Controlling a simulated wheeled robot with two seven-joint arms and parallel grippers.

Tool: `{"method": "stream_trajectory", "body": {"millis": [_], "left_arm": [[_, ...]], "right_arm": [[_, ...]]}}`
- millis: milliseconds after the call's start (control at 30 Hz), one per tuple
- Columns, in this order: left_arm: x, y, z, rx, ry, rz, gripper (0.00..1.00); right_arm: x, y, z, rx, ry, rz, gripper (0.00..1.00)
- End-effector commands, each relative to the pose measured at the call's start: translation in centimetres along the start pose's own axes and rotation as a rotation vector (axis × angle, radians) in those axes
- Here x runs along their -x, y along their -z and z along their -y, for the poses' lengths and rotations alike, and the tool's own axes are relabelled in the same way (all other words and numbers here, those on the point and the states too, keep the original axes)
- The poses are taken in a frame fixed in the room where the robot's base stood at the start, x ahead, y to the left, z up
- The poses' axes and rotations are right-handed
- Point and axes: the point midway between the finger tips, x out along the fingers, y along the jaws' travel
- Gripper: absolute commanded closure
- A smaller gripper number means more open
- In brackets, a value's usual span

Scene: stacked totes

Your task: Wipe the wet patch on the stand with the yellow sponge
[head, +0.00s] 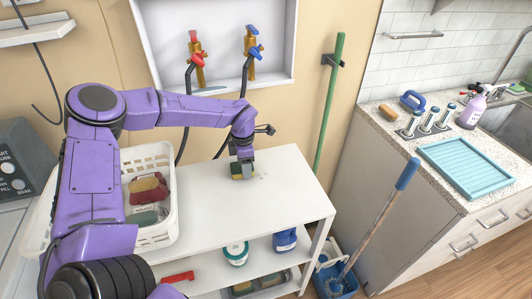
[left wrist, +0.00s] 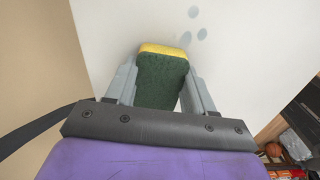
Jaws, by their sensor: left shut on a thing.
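The yellow sponge (head: 243,174) has a dark green side and is held upright between the fingers of my left gripper (head: 241,160), at the stand's top. In the left wrist view the sponge (left wrist: 162,75) sits between both grey fingers of the gripper (left wrist: 162,88). The white stand (head: 215,225) has a flat top. The wet patch (head: 262,175) shows as a few small grey spots just right of the sponge; in the left wrist view the wet patch (left wrist: 193,28) is several bluish round spots beyond it. I cannot tell whether the sponge touches the top. My right gripper is not in view.
Taps (head: 197,62) and dark hoses are on the wall behind. A blue mop bucket (head: 336,281) stands at the right. The stand's top right of the spots is clear.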

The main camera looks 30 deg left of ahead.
Motion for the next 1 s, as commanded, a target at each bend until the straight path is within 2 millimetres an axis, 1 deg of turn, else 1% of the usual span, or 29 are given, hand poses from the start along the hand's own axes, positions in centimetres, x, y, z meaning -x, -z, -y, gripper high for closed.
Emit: {"method": "stream_trajectory", "body": {"millis": [33,100,133,200,233,267,700,833,1000], "left_arm": [[0.3,0.4,-0.5,0.003,-0.004,0.001,0.71],[0.0,0.8,-0.9,0.005,-0.004,-0.001,0.71],[0.4,0.9,-1.1,0.006,-0.005,0.001,0.71],[1.1,0.9,-1.0,0.003,-0.004,-0.001,0.71],[2.1,0.8,-1.1,0.003,-0.007,0.003,0.71],[2.5,0.8,-1.1,0.003,-0.006,0.002,0.71],[6.3,0.7,-0.9,0.001,-0.005,0.002,0.71],[7.4,0.7,-0.9,0.0,-0.005,0.002,0.71],[8.1,0.6,-0.9,0.0,-0.004,0.002,0.71]], "right_arm": [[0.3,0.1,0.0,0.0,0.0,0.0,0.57],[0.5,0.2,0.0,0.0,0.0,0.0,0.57],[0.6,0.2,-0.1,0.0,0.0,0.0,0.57],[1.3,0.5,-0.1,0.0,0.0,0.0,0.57],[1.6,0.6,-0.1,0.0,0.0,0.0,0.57],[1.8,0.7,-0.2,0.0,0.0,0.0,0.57],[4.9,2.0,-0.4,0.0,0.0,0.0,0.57],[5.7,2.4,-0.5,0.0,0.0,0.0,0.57],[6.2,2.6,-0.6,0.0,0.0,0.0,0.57]]}}
